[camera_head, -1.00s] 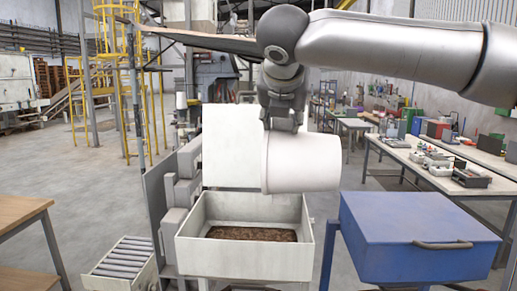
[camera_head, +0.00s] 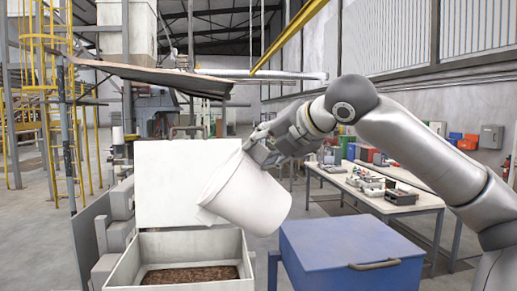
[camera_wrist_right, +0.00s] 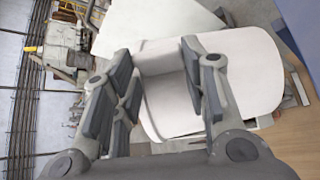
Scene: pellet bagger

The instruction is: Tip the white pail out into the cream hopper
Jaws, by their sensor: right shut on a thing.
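The white pail (camera_head: 247,196) is held tilted in the air at the right side of the cream hopper (camera_head: 122,272) in the head view. Its rim end is up and to the left, its base down and to the right. Its inside is hidden from the head view. My right gripper (camera_head: 262,150) is shut on the pail near its rim. The pail also fills much of the right wrist view (camera_wrist_right: 255,75), beyond the fingers. Brown pellets (camera_head: 190,275) lie in the hopper. My left gripper is out of view.
The hopper's pale upright panel (camera_head: 178,185) stands behind its opening, left of the pail. A blue box with a handle (camera_head: 345,250) stands right of the hopper, below my right arm. A workbench (camera_head: 400,205) with small items is farther back.

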